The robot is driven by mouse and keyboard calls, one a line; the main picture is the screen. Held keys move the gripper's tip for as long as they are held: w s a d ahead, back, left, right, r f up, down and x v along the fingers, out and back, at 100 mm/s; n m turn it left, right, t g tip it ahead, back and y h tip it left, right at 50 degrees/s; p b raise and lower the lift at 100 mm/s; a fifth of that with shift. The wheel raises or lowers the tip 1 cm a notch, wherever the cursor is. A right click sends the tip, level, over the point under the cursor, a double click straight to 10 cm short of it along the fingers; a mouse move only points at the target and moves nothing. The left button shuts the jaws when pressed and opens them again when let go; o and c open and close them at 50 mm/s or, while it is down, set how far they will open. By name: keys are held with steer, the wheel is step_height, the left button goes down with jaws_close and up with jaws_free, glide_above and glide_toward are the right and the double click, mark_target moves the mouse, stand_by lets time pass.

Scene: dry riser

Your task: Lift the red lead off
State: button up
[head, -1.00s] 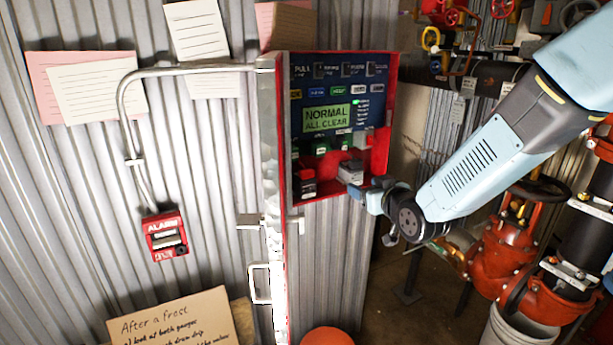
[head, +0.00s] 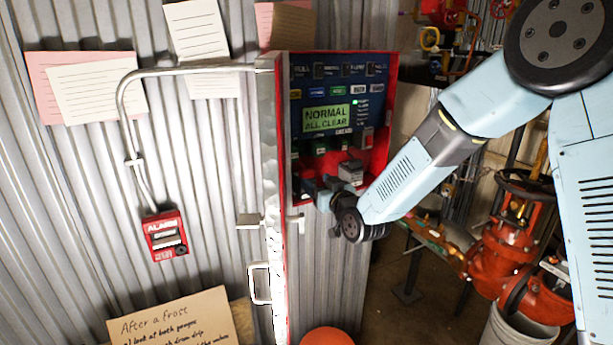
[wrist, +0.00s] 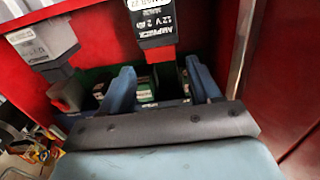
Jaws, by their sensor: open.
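The open red panel box (head: 381,158) holds the alarm panel and several blocks along its bottom. My gripper (head: 318,187) is at the box's lower left corner, open, in front of the spot with the dark block. In the wrist view its two blue fingers (wrist: 160,82) stand apart, with green and white parts beyond them and nothing visibly held. A black block labelled 12 V (wrist: 153,22) is ahead of the fingers. A grey block (wrist: 42,42) is to its left. I cannot make out the red lead for certain; the gripper covers that corner in the head view.
The box's left side edge (head: 270,150) stands close to my gripper. A red alarm pull (head: 165,236) and paper notes (head: 97,90) are on the corrugated wall. Red valves (head: 503,247) and pipes stand at the right. An orange round thing (head: 327,336) is below.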

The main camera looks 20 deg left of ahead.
mark_target(309, 175)
steer(key=shift+x, duration=2.95)
steer(key=shift+c, duration=0.4)
jaws_close()
